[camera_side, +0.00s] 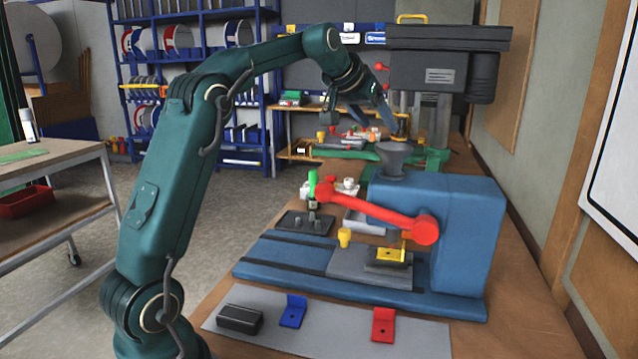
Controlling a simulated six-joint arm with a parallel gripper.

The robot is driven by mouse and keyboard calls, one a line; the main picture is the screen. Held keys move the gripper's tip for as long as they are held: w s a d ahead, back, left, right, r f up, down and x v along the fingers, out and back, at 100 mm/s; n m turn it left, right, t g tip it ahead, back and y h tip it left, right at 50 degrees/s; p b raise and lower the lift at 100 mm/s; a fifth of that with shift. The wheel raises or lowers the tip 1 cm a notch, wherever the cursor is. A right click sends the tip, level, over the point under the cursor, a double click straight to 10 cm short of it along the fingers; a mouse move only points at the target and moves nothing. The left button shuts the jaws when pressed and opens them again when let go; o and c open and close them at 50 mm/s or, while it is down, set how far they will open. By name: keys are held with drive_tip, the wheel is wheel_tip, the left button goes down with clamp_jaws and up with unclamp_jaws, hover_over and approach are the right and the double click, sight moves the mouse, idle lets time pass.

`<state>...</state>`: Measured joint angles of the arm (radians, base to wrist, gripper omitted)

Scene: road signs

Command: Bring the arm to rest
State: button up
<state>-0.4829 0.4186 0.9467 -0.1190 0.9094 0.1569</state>
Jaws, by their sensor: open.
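My gripper (376,118) is at the end of my raised green arm, high over the back part of the bench, in front of the dark drill press head. Its jaws are open, and I see nothing between them. It is well above the blue press machine (465,225) with the red lever (370,212). A yellow bracket (391,255) sits in the fixture on the machine's blue base. A blue bracket (293,311) and a red bracket (383,324) lie on a grey mat (335,333) at the front.
A black block (239,319) lies on the mat's left. The drill press (450,60) stands close right of my gripper. A cart (50,170) and blue shelving (190,50) stand left and behind.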

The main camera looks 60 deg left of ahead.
drive_tip(key=d, duration=0.1)
drive_tip(key=s+d+r+m, duration=0.1)
drive_tip(key=d+m, duration=0.1)
drive_tip(key=shift+s+d+r+h, duration=0.15)
drive_tip(key=shift+s+d+h, duration=0.1)
drive_tip(key=shift+s+h, duration=0.1)
drive_tip(key=shift+m+g+h, duration=0.5)
drive_tip(key=shift+g+h, duration=0.2)
drive_tip(key=shift+h, duration=0.05)
drive_tip(key=s+d+f, duration=0.1)
drive_tip(key=s+d, duration=0.2)
drive_tip(key=s+d+f, duration=0.1)
drive_tip(key=s+d, duration=0.2)
drive_tip(key=s+d+f, duration=0.1)
drive_tip(key=s+d, duration=0.2)
drive_tip(key=shift+s+d+f, duration=0.1)
drive_tip(key=shift+d+f, duration=0.1)
drive_tip(key=shift+f, duration=0.15)
drive_tip(key=s+d+f+g, duration=0.1)
drive_tip(key=s+d+f, duration=0.2)
drive_tip(key=s+f, duration=0.3)
drive_tip(key=s+d+f+m+g+h, duration=0.1)
drive_tip(key=s+d+f, duration=0.3)
drive_tip(key=s, duration=0.7)
wheel_tip(320, 180, down, 2)
drive_tip(key=shift+f, duration=0.1)
